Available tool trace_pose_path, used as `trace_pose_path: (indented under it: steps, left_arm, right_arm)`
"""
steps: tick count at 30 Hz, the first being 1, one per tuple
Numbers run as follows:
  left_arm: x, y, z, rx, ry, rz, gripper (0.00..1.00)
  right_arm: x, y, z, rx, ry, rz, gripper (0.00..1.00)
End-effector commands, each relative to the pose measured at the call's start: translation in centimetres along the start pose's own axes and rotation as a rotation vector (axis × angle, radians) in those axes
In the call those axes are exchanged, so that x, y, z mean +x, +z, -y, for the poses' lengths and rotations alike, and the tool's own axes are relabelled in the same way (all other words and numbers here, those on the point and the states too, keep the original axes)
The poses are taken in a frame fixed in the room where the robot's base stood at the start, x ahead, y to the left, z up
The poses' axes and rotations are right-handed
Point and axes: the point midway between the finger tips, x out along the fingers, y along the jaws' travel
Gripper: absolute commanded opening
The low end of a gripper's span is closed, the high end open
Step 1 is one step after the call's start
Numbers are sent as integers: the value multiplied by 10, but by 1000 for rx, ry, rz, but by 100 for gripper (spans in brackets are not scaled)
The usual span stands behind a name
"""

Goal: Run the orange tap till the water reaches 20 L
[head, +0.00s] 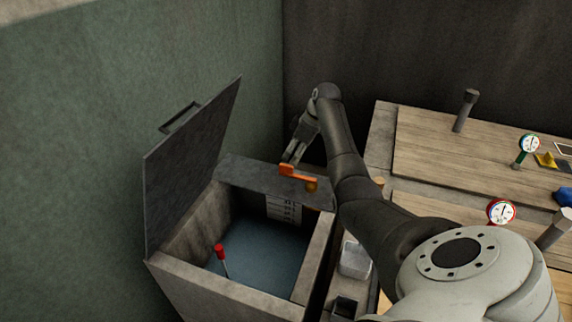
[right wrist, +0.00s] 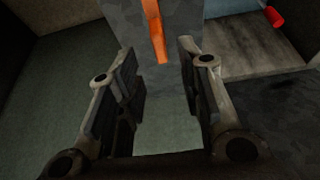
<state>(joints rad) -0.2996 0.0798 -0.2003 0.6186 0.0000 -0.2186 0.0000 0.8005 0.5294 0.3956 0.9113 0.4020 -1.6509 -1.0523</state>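The orange tap lever (head: 297,173) sits on the dark metal shelf (head: 262,177) at the back of the open tank (head: 240,291). Bluish water (head: 262,255) lies in the tank; no stream is visible. A pale scale plate (head: 284,209) stands on the inner back wall, its marks too small to read. My right gripper (head: 288,160) is just above and behind the lever's left end. In the right wrist view it is open, with the orange lever (right wrist: 156,30) showing beyond and between the fingers; contact cannot be told. My left gripper is out of view.
The tank's lid (head: 190,170) stands open on the left. A red-topped stick (head: 219,250) rises from the water. Wooden counters (head: 425,150) with dial gauges (head: 501,212) are at the right. My right arm covers part of the space between tank and counters.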

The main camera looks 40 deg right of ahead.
Motion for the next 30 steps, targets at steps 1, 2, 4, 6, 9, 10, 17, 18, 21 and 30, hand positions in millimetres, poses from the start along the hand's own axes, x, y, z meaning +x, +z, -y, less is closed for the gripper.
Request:
trace_pose_path:
  steps: [1,2,4,6,9,10,17,18,21,30]
  left_arm:
    - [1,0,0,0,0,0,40]
    - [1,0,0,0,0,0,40]
    - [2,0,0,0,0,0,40]
    - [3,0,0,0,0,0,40]
    - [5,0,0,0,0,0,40]
    - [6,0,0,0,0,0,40]
    - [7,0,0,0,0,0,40]
    - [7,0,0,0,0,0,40]
    - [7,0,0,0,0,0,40]
    - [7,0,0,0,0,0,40]
  right_arm:
    - [13,0,2,1,-6,0,34]
    - [19,0,2,1,-6,0,34]
    - [31,0,1,1,-4,0,34]
    - [42,0,1,1,-3,0,34]
    - [54,0,1,1,-2,-1,34]
    - [57,0,0,1,-1,-1,34]
    - [68,-1,0,-1,0,0,34]
    - [69,0,0,-1,0,0,34]
    - [69,0,0,-1,1,0,34]
    - [69,0,0,0,1,0,12]
